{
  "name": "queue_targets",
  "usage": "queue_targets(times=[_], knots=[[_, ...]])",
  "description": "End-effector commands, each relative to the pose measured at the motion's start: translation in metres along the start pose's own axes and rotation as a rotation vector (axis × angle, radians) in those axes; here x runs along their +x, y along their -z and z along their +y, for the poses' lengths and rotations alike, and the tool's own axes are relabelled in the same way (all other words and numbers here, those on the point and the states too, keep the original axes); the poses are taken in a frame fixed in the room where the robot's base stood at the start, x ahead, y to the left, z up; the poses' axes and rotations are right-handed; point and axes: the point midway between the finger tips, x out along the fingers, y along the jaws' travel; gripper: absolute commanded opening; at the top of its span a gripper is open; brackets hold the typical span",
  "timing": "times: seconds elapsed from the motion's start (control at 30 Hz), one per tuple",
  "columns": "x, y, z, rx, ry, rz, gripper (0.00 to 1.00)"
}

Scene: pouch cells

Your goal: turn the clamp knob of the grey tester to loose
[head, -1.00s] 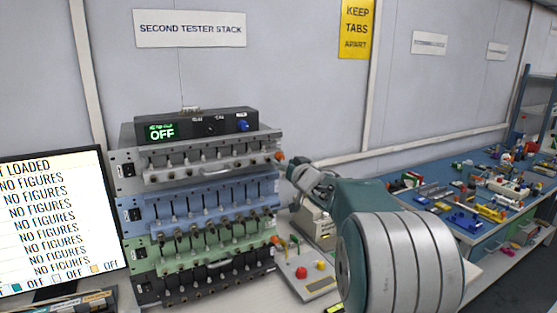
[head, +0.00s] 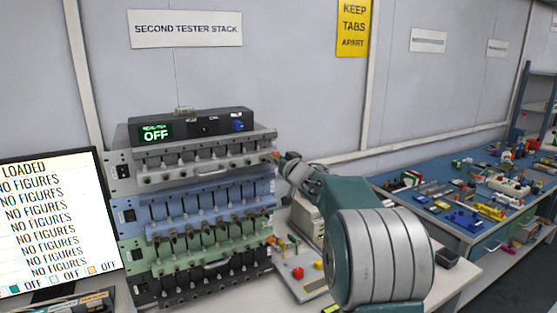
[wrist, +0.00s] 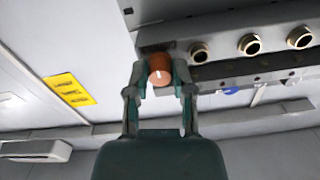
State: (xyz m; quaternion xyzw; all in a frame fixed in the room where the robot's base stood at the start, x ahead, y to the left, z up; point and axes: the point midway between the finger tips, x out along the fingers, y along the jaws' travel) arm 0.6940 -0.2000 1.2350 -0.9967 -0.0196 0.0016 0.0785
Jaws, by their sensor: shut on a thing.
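The grey tester (head: 200,164) is the top tray of the stack in the head view, with a row of cell slots and a front rail. Its orange clamp knob (head: 275,157) sits at the right end. In the wrist view the knob (wrist: 159,70) is round, with a white mark pointing roughly up and down. My gripper (wrist: 160,80) has one finger on each side of the knob and is shut on it. In the head view my gripper (head: 284,164) reaches the knob from the right; its fingertips are small there.
Blue (head: 205,203) and green (head: 205,247) testers and a dark one lie below. A black box (head: 190,126) reading OFF stands on top. A control panel with a red button (head: 298,273) is under my arm. A monitor (head: 55,220) stands left.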

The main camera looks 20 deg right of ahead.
Motion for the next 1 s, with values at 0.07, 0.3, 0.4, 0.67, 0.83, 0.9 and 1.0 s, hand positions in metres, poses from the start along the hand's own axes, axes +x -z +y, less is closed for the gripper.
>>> queue_targets(times=[0.07,0.3,0.4,0.67,0.83,0.9,1.0], knots=[[-0.0003,0.0013,0.0027,-0.004,-0.006,0.002,0.0],[-0.0003,0.0015,0.0023,-0.075,-0.006,0.002,0.0],[-0.0002,0.0016,0.0019,-0.135,-0.005,0.002,0.0],[-0.0002,0.002,0.0017,-0.359,-0.005,0.003,0.0],[-0.0002,0.0021,0.0014,-0.522,-0.005,0.002,0.0],[-0.0001,0.0021,0.0013,-0.589,-0.005,0.002,0.0],[-0.0001,0.0021,0.0012,-0.684,-0.005,0.002,0.0]])
